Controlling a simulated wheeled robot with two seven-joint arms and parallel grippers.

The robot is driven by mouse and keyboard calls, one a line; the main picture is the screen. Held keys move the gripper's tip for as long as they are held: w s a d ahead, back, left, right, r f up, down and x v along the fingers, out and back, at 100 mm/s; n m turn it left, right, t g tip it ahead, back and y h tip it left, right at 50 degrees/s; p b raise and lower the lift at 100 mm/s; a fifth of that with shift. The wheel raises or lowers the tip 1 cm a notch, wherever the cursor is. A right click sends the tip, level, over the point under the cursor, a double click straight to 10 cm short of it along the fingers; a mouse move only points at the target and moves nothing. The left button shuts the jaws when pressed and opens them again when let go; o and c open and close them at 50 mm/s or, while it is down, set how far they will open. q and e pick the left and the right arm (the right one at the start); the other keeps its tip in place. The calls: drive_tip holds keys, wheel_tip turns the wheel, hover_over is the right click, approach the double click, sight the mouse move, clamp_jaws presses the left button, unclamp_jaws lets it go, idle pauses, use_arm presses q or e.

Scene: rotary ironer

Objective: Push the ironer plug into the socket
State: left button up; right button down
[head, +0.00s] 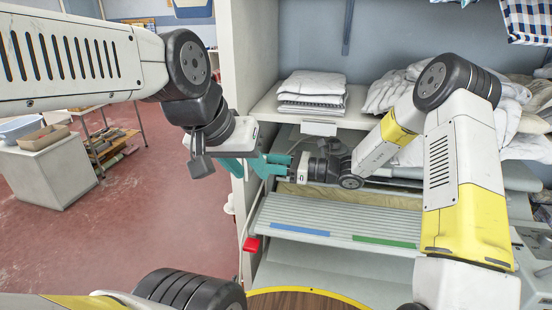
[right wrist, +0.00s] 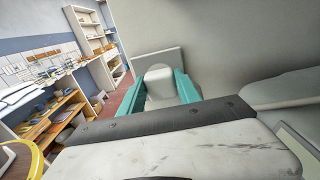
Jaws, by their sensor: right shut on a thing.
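In the right wrist view, my right gripper (right wrist: 158,92) has its teal fingers closed on the sides of a white rounded body, which looks like the plug (right wrist: 159,82). A pale square plate (right wrist: 172,58), possibly the socket, stands just behind it; I cannot tell whether they touch. In the head view, my right gripper (head: 270,165) reaches left to the cabinet's side panel, and the plug is not clear there. My left gripper (head: 236,167) is close beside it, partly hidden by its own wrist; its finger gap cannot be made out.
A white cord (head: 256,205) hangs along the cabinet edge near a red part (head: 251,244). Folded white linen (head: 312,88) lies on the shelf (head: 300,113), with more linen at right. A slatted board (head: 340,222) is below the right gripper.

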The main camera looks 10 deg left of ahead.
drive_tip(key=shift+a, duration=0.65)
idle(0.7)
drive_tip(key=c, duration=0.8)
unclamp_jaws()
drive_tip(key=shift+o, duration=0.2)
drive_tip(key=d, duration=0.8)
drive_tip(key=shift+s, duration=0.15)
drive_tip(key=shift+s, duration=0.1)
